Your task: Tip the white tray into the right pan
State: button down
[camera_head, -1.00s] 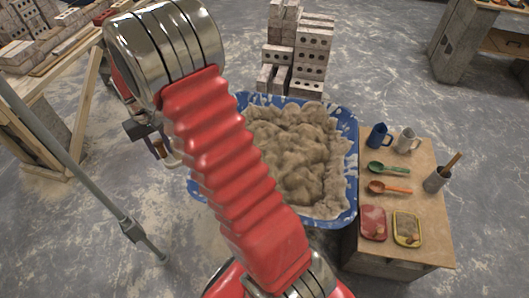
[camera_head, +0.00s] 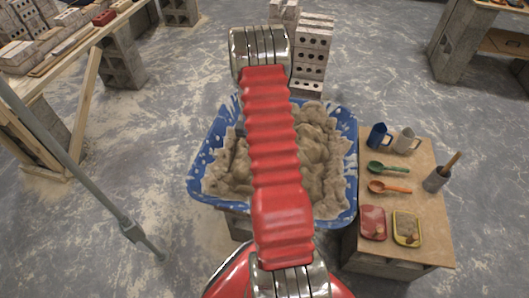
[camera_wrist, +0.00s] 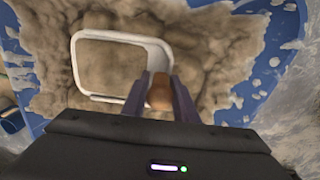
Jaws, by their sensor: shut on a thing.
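The white tray (camera_wrist: 125,35) shows in the wrist view as a white rim around a sandy brown inside, with a brown grip piece (camera_wrist: 158,92) at its near right edge. My gripper (camera_wrist: 160,84) is shut on that piece and holds the tray above the mortar. In the head view my arm hides the gripper and the tray. A red pan (camera_head: 373,223) and, right of it, a yellow-rimmed pan (camera_head: 407,228) lie on the small side table; both have some brown matter in them.
A blue tub (camera_head: 346,122) full of lumpy mortar stands below my arm. The side table (camera_head: 425,205) also bears a blue mug (camera_head: 379,136), a pale mug (camera_head: 407,140), a green spoon (camera_head: 388,168), an orange spoon (camera_head: 389,187) and a grey pot (camera_head: 435,180). Bricks (camera_head: 313,55) stand behind the tub.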

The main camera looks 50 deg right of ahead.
jog(key=shift+s+d+f+m, duration=0.4)
jog(key=shift+s+d+f, duration=0.45)
jog(key=shift+s+d, duration=0.25)
jog(key=shift+s+r, duration=0.1)
